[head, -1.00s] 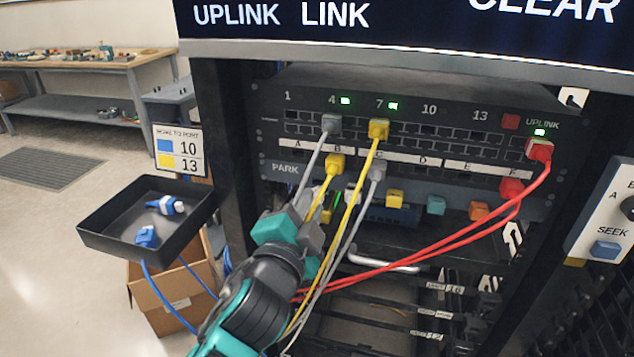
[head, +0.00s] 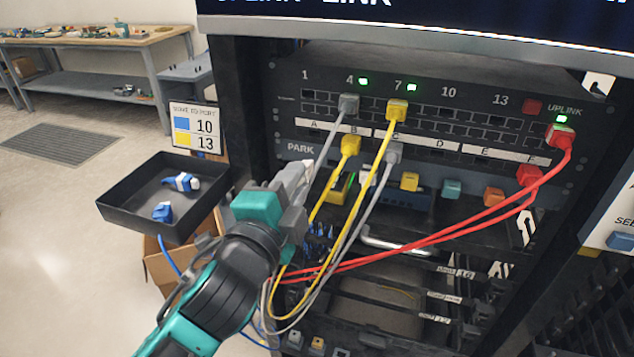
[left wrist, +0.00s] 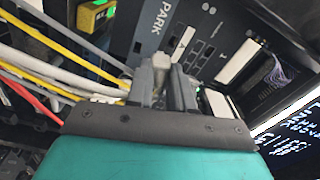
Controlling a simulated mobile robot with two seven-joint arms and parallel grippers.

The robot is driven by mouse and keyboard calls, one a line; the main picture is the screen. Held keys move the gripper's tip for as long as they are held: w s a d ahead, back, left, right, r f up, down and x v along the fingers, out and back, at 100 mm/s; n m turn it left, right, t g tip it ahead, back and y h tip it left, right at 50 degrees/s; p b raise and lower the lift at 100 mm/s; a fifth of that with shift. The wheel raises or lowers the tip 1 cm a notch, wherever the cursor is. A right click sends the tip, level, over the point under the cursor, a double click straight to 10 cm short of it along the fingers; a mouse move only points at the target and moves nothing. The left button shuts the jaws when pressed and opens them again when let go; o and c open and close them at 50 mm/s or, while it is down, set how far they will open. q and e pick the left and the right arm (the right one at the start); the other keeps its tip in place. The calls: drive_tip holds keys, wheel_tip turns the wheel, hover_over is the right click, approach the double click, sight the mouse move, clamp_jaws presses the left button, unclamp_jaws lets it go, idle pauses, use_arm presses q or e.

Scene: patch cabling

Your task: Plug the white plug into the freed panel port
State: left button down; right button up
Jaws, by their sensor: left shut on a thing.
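My left gripper (head: 296,182) is shut on the white plug (head: 307,169), held in front of the lower left of the panel, near the PARK label. The fingers mostly hide the plug. The left wrist view also shows the gripper (left wrist: 165,88), with a pale cable (left wrist: 68,73) running to it from the left. I cannot tell whether the plug touches the panel. The panel (head: 330,83) has rows of dark ports; a grey plug (head: 348,104) sits under 4 and a yellow plug (head: 397,110) under 7. My right gripper is not in view.
Parked yellow (head: 350,146) and grey (head: 394,153) plugs sit right of my gripper, their cables hanging close by. Red cables (head: 440,230) cross to the right. A black tray (head: 118,207) with blue plugs stands at the left. A sign (head: 195,128) hangs beside the rack.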

use_arm(q)
drive_tip(key=s+a+r+m, duration=0.1)
drive_tip(key=s+r+m, duration=0.1)
drive_tip(key=m, duration=0.1)
drive_tip(key=shift+s+a+r+h, duration=0.1)
drive_tip(key=shift+a+h, duration=0.2)
drive_tip(key=shift+a, duration=0.1)
drive_tip(key=shift+x, duration=3.55)
drive_tip(key=shift+a+x, duration=0.2)
drive_tip(key=shift+x, duration=0.95)
drive_tip(key=c, duration=0.9)
unclamp_jaws()
drive_tip(key=shift+f, duration=0.2)
